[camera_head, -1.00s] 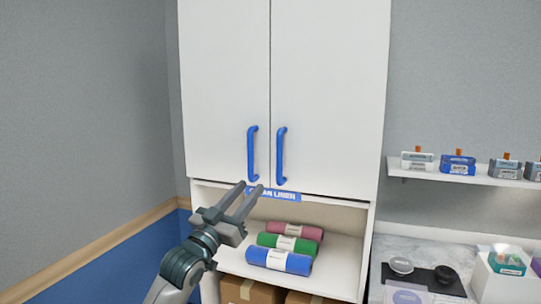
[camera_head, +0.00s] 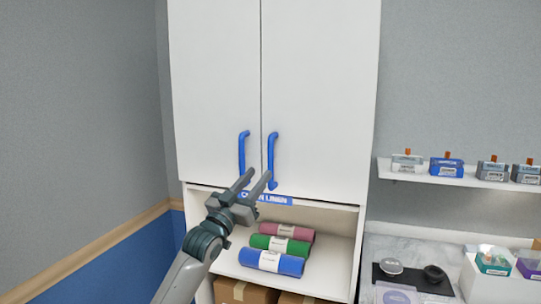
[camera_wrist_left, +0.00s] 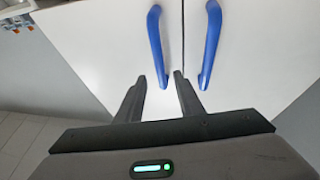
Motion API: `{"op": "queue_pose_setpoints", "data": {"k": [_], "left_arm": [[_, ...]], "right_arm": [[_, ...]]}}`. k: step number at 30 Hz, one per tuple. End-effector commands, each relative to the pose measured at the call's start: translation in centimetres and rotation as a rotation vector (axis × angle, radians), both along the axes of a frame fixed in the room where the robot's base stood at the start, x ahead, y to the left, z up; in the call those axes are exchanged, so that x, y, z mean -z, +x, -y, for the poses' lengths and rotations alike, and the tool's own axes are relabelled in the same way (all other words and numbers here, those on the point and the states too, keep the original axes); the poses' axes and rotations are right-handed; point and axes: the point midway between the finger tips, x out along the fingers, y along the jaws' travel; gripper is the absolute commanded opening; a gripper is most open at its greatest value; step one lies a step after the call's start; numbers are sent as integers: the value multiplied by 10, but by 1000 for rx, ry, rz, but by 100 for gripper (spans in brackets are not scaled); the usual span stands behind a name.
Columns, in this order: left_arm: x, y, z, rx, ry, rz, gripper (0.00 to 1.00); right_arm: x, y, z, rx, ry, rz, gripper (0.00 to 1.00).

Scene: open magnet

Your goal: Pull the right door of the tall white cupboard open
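The tall white cupboard has two shut doors. Its right door (camera_head: 322,95) carries a vertical blue handle (camera_head: 272,158), and its left door (camera_head: 214,85) carries a matching blue handle (camera_head: 243,155). My left gripper (camera_head: 258,176) is open and empty, with its fingertips near the lower ends of the handles. Neither handle is between the fingers. My right gripper is not seen.
Below the doors, an open shelf (camera_head: 330,265) holds pink, green and blue rolls (camera_head: 272,262), with cardboard boxes (camera_head: 245,291) underneath. At right, a wall shelf (camera_head: 400,174) holds several small boxes, above a counter (camera_head: 380,250) with assorted items. A wall stands at left.

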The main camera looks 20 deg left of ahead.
Motion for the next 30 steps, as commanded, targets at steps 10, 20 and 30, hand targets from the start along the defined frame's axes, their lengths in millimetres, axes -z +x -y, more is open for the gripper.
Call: {"op": "queue_pose_setpoints", "data": {"k": [10, 20, 30], "left_arm": [[-26, 53, 12, 0, 0, 0, 34], [-34, 77, 18, 0, 0, 0, 34], [-34, 79, 19, 0, 0, 0, 34]], "right_arm": [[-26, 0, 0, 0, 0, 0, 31], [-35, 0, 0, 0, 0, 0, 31], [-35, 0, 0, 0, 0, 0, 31]]}}
